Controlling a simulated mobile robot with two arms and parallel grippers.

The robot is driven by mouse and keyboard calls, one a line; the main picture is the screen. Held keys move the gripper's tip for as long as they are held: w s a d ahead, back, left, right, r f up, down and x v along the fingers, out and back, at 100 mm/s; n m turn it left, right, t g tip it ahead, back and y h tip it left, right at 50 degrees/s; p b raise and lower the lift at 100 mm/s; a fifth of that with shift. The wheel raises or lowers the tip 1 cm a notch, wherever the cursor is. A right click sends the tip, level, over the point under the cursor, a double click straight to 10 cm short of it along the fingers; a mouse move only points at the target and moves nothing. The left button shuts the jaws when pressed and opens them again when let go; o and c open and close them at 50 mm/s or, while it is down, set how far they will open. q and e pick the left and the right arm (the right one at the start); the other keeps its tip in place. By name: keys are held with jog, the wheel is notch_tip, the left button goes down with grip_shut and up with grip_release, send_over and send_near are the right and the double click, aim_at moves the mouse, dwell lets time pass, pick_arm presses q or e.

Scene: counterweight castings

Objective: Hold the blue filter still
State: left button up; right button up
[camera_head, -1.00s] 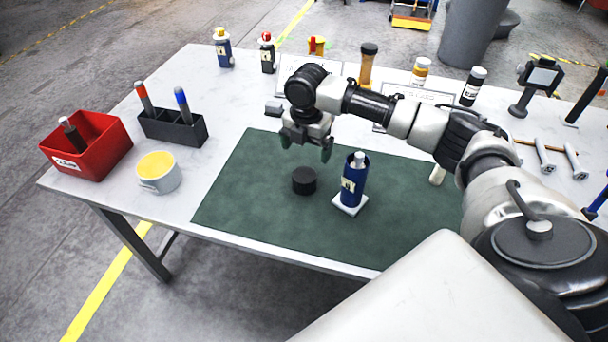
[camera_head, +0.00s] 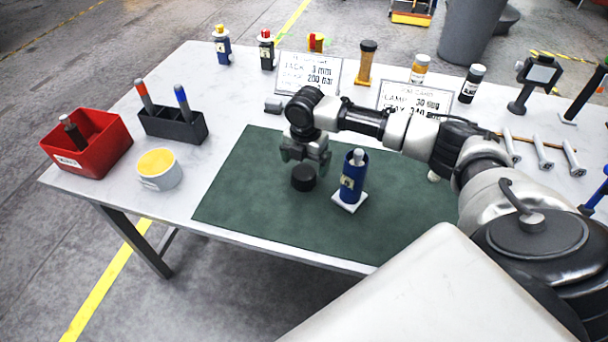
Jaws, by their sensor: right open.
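The blue filter (camera_head: 352,185) is a blue cylinder with a pale label and a light top piece. It stands upright on a small white square base (camera_head: 349,203) on the green mat (camera_head: 260,215). My right gripper (camera_head: 305,164) is open and points down, just left of the blue filter and apart from it. It is directly over a short black round piece (camera_head: 303,181) on the mat; whether the fingers touch that piece, I cannot tell. My left gripper is not in view.
A red bin (camera_head: 105,155), a black holder (camera_head: 185,130) with two markers and a cup with yellow contents (camera_head: 158,172) stand at left. Bottles and two sign cards (camera_head: 310,72) line the back. Bolts (camera_head: 543,152) lie at right. The mat's front left is clear.

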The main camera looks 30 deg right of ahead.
aim_at(305, 170)
notch_tip(305, 170, down, 5)
jog(key=shift+f+p, duration=0.1)
jog(key=shift+p, duration=0.55)
jog(key=c, duration=1)
notch_tip(305, 170, up, 10)
jog(key=shift+r+b, duration=0.1)
jog(key=shift+b, duration=0.6)
